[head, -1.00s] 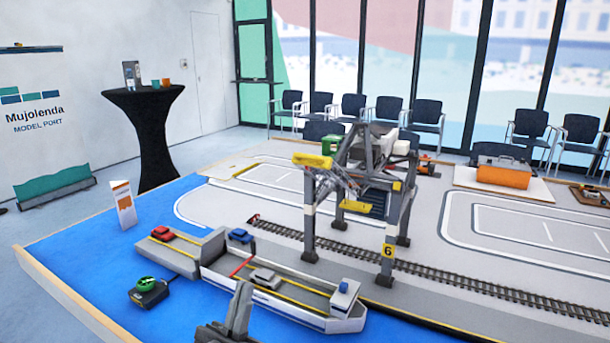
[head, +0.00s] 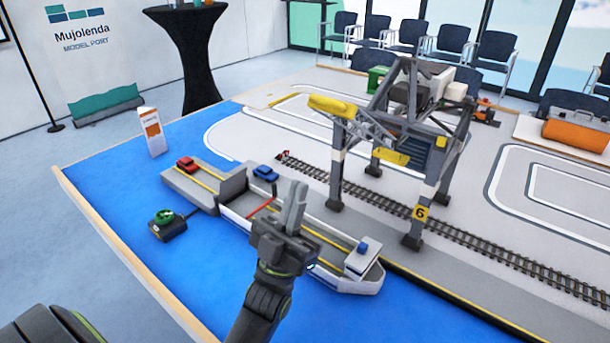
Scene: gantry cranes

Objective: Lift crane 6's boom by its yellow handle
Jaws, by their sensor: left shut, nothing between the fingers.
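Crane 6 (head: 447,170) is a grey gantry crane straddling the track, with a yellow "6" plate (head: 421,213) on its near leg. Its boom (head: 370,122) reaches out left toward the blue water. A thick yellow piece (head: 332,106), seemingly the handle, is at the boom's outer end. A second yellow bar (head: 391,156) hangs lower under the crane. My left gripper (head: 298,192) is shut and empty, fingers pointing up. In the picture it is below and left of the yellow handle, in front of the ship, and apart from the crane. My right gripper is out of view.
A grey model ship (head: 348,277) with small cars lies on the blue water behind my left gripper. A green round thing on a dark block (head: 167,225) is to the left. The rail track (head: 480,246) runs under the crane. An orange case (head: 579,135) stands at right.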

